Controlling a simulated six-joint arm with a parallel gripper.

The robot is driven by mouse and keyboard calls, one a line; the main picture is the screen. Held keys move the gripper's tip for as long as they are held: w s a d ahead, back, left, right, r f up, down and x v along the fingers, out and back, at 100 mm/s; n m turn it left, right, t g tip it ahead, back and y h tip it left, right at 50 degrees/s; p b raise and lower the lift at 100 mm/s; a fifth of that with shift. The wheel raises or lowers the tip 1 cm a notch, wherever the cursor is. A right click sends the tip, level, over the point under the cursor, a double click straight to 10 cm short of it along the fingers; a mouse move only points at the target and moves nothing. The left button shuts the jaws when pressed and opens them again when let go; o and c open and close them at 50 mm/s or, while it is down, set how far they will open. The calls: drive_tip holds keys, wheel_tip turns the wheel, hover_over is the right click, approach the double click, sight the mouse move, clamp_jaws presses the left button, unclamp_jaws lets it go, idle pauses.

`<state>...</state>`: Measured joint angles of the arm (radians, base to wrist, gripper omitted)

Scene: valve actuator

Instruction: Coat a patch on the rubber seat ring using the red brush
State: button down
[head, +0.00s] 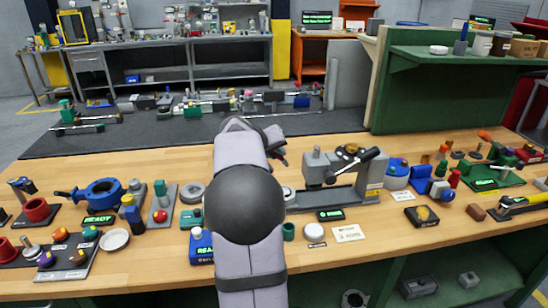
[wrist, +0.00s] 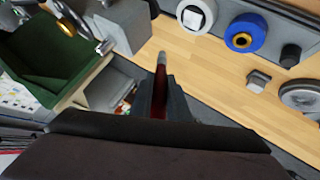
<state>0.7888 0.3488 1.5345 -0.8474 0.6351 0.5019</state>
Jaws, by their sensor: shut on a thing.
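My gripper (wrist: 165,95) is shut on the red brush (wrist: 160,88) in the wrist view. The brush is dark red with a pale grey tip that points away from the gripper. In the head view my arm covers most of my gripper (head: 277,150), which is over the far part of the bench. A grey ring (head: 193,192) lies flat on the bench left of my arm; I cannot tell whether it is the rubber seat ring. In the wrist view, a round grey part (wrist: 303,97) at the right edge is well apart from the brush.
A grey vice-like fixture (head: 345,175) stands right of my arm. A blue valve body (head: 103,193) stands at the left. A white disc (head: 314,230) lies near the front. A green shelf unit (head: 420,90) rises at the back right. Bare wood (head: 140,160) shows at the back left.

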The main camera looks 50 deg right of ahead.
wheel_tip(320, 180, up, 6)
drive_tip(key=s+p, duration=0.1)
drive_tip(key=p, duration=0.2)
drive_tip(key=f+b, duration=0.1)
drive_tip(key=f, duration=0.1)
drive_tip(key=a+f+b, duration=0.1)
drive_tip(key=f, duration=0.1)
drive_tip(key=s+f+b, duration=0.1)
drive_tip(key=f, duration=0.1)
drive_tip(key=shift+a+f, duration=0.4)
drive_tip(key=shift+r+b, duration=0.1)
drive_tip(key=shift+b, duration=1.1)
drive_tip(key=shift+r+b, duration=0.35)
drive_tip(key=shift+b, duration=0.15)
